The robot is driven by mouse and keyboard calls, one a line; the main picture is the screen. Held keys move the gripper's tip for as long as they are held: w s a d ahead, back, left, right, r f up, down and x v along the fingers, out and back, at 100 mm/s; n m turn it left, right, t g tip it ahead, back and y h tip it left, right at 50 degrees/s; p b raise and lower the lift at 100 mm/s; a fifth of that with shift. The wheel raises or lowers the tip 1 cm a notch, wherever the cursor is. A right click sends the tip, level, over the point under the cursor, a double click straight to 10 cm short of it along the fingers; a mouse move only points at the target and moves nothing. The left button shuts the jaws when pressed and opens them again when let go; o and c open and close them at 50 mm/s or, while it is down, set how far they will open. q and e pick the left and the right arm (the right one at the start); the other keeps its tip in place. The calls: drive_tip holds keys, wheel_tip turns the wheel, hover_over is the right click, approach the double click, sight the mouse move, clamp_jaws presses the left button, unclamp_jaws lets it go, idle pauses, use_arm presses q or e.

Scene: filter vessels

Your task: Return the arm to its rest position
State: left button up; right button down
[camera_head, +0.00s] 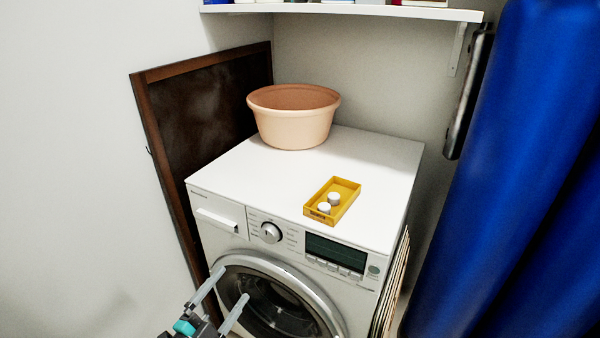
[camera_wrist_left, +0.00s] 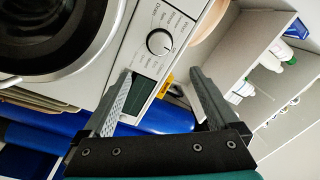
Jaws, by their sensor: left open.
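My left gripper (camera_head: 222,302) is low in the head view, in front of the washing machine's door, with its two fingers apart and nothing between them. In the left wrist view the gripper (camera_wrist_left: 160,95) also shows spread and empty. A yellow tray (camera_head: 351,203) sits on top of the washing machine (camera_head: 232,173), near its front edge. Two white round vessels, one (camera_head: 334,198) behind the other (camera_head: 324,208), stand in the tray. In the left wrist view only a bit of yellow (camera_wrist_left: 166,84) shows past the machine's panel. My right gripper is not in view.
A peach-coloured basin (camera_head: 294,122) stands at the back of the machine top. A shelf (camera_head: 350,11) hangs above it. A dark framed board (camera_head: 202,113) leans at the left. A blue curtain-like thing (camera_head: 515,180) fills the right side. The machine top's left part is clear.

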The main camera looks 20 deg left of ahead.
use_arm(q)
drive_tip(key=s+d+f+n+g+y+p, duration=0.1)
drive_tip(key=s+d+f+n+g+p, duration=0.2)
drive_tip(key=s+f+g+p, duration=0.35)
drive_tip(key=s+d+f+n+g+p, duration=0.35)
drive_tip(key=s+f, duration=0.35)
drive_tip(key=f, duration=0.3)
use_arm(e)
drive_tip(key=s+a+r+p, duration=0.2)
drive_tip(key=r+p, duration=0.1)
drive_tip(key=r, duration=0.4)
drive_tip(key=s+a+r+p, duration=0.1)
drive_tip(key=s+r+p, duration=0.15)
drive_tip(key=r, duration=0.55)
use_arm(q)
drive_tip(key=s+d+f+n+g+b, duration=0.1)
drive_tip(key=s+d+f+g+b, duration=0.1)
drive_tip(key=s, duration=0.8)
drive_tip(key=s+d+f+n+g+b, duration=0.2)
drive_tip(key=s+d+f+g, duration=0.3)
drive_tip(key=s, duration=0.4)
drive_tip(key=shift+s+f+g+b, duration=0.4)
drive_tip(key=shift+f, duration=0.4)
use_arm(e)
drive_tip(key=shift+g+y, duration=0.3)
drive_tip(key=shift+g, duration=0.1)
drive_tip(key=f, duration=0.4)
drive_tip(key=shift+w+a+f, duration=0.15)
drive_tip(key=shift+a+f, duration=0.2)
